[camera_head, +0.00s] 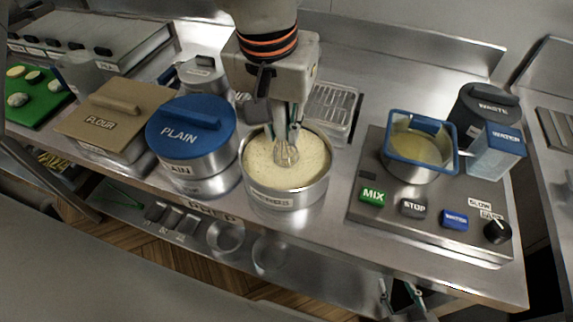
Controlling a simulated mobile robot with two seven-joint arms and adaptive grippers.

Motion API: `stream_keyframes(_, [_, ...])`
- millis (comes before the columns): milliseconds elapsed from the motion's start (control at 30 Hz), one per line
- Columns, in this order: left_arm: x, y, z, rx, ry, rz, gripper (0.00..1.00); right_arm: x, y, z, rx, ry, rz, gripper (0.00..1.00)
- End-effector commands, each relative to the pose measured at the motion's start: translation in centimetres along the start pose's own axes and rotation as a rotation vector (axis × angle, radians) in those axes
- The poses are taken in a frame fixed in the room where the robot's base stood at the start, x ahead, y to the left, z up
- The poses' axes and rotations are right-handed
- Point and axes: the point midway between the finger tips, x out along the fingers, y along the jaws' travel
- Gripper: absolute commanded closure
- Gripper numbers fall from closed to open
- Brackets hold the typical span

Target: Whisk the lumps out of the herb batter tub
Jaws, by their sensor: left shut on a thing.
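An open round metal tub (287,198) of pale, speckled batter (262,158) stands at the middle of the counter. Its front label is too blurred to read. My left gripper (282,113) is above the tub, shut on a whisk (286,151). The whisk points down and its wire head is partly sunk in the batter, near the middle of the tub. I cannot make out lumps. My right gripper (400,291) is low at the bottom right, in front of the counter edge, with its fingers apart and nothing between them.
A tub with a blue PLAIN lid (190,128) stands close on the left, beside a FLOUR bin (110,118). On the right is a mixer base (372,215) with buttons and a blue-rimmed bowl (388,148). A WASTE bin (486,108) and water container (493,155) stand beyond.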

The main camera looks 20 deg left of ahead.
Motion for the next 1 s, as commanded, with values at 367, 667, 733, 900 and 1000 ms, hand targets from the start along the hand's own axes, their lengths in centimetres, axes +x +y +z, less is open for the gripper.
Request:
stream_keyframes(367, [-2.7,0.0,-0.6,-0.001,0.003,0.0,1.0,-1.0,0.5,-2.4,-0.003,0.016,0.004,0.6])
stream_keyframes(667, [-4.8,0.0,-1.0,0.0,0.001,0.0,1.0,-1.9,0.8,-4.1,-0.005,0.023,0.006,0.6])
stream_keyframes(733, [-5.2,0.0,-1.1,0.0,0.001,0.0,1.0,-2.1,0.8,-4.5,-0.005,0.024,0.007,0.6])
stream_keyframes(900, [-6.5,0.0,-1.3,-0.001,0.001,0.0,1.0,-2.7,0.9,-5.3,-0.005,0.025,0.007,0.6])
stream_keyframes(1000, [-7.0,0.0,-1.4,-0.001,0.001,0.0,1.0,-2.9,1.0,-5.7,-0.005,0.025,0.007,0.6])
